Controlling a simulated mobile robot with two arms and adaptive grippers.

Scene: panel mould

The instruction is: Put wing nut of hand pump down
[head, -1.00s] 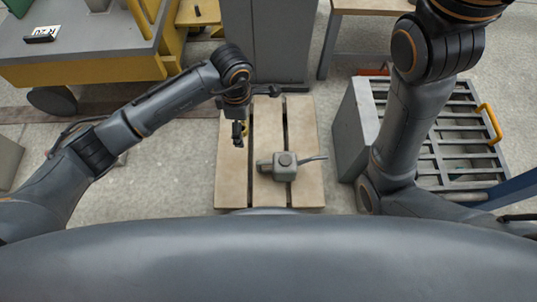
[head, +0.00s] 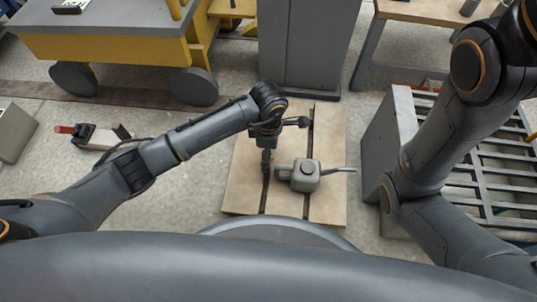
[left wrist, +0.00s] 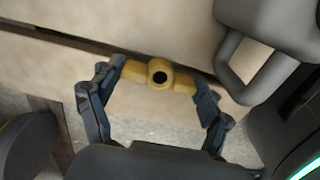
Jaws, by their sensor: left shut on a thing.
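The wing nut (left wrist: 159,74) is yellow with a dark round hole in its middle. In the left wrist view it spans between the two dark fingers of my left gripper (left wrist: 156,76), which is shut on it. In the head view my left gripper (head: 266,168) points down over the wooden pallet (head: 331,140), just left of the grey hand pump (head: 305,176). The pump's grey body and a loop show at the upper right of the wrist view (left wrist: 270,28). I cannot tell whether the nut touches the boards. My right gripper is out of view.
A grey slatted crate (head: 388,140) stands right of the pallet, near my right arm. A grey cabinet (head: 305,45) stands behind it. A yellow and grey cart (head: 110,45) is at the back left. A red-handled tool (head: 95,136) lies on the floor at left.

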